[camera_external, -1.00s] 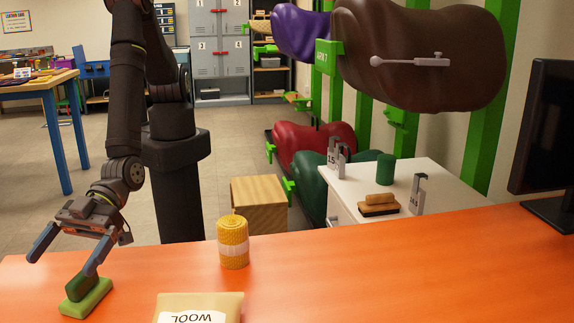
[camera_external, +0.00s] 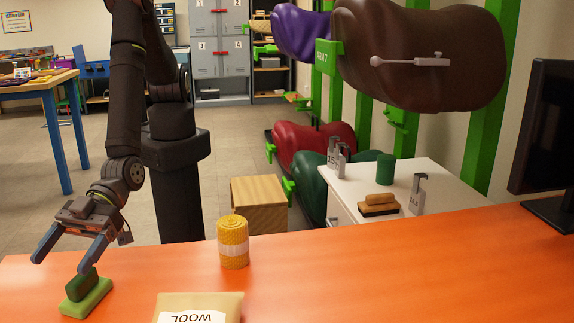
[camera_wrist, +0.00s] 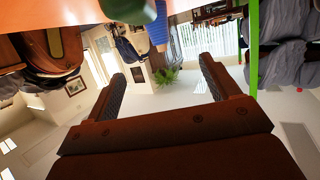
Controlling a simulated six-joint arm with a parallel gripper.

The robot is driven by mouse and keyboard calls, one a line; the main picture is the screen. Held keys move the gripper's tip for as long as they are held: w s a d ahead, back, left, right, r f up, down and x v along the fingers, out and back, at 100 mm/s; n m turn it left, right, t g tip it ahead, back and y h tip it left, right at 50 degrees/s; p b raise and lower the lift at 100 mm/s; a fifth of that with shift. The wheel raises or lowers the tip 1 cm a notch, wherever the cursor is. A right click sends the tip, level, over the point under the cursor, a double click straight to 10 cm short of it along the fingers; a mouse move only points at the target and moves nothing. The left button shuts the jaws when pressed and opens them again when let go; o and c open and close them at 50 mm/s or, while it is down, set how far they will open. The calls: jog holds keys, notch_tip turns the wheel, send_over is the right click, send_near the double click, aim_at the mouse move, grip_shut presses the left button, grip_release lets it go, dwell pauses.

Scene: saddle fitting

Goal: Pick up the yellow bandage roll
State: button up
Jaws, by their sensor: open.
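The yellow bandage roll (camera_external: 233,243) stands upright on the orange table (camera_external: 330,268), with a pale band around its middle. My gripper (camera_external: 59,267) is open and empty at the left, above the table's left end and well left of the roll. In the wrist view, my gripper's fingers (camera_wrist: 162,82) are spread with nothing between them. The roll cannot be made out in the wrist view.
A green block-like brush (camera_external: 86,297) sits on the table just below my gripper's nearer finger. A package labelled WOOL (camera_external: 199,306) lies at the front edge. A monitor (camera_external: 545,140) stands at the right. The table's middle right is clear.

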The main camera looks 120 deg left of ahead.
jog(key=shift+w, duration=0.1)
jog(key=w+a+r+n+t+y, duration=0.2)
jog(key=w+a+y, duration=0.2)
jog(key=w+a, duration=0.5)
notch_tip(320, 180, up, 4)
jog(key=n+g+y, duration=0.2)
jog(key=y, duration=0.3)
send_over(233, 217)
jog(key=d, duration=0.4)
jog(key=shift+w+a, duration=0.2)
jog(key=shift+w, duration=0.05)
jog(key=s+a+r+g+y, duration=0.1)
jog(key=s+a+r+g, duration=0.25)
jog(key=a, duration=0.35)
jog(key=shift+t, duration=0.35)
jog(key=x, duration=1.1)
jog(key=shift+a+f, duration=0.1)
jog(key=shift+d+x, duration=0.2)
jog(key=shift+x, duration=1.35)
jog(key=shift+d+x, duration=0.2)
jog(key=shift+x, duration=1.3)
jog(key=shift+w, duration=0.1)
jog(key=c, duration=1.1)
